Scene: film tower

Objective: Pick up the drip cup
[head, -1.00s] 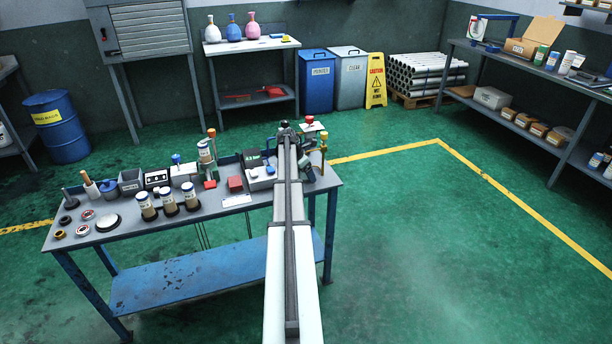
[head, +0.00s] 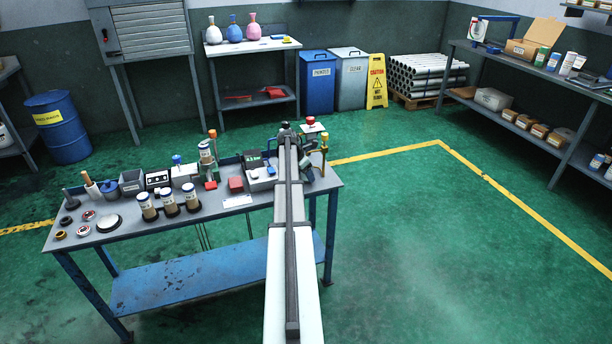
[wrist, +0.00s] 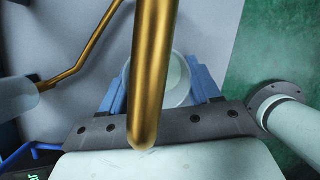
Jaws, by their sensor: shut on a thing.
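The drip cup (wrist: 184,88) is a pale, round cup, seen from above in the wrist view, partly hidden behind a brass pipe. My gripper (wrist: 160,82) has its blue fingers on either side of the cup and is shut on it. In the head view my arm covers the spot, and I cannot make out the cup there. I cannot tell whether the cup is off the bench top.
The thick brass pipe (wrist: 153,60) stands very close to the wrist camera, with a thin brass arm (wrist: 85,55) to its left. In the head view a brass stand (head: 323,150) is at the bench's right end. Jars (head: 169,202) and small tools crowd the bench (head: 190,228) to the left.

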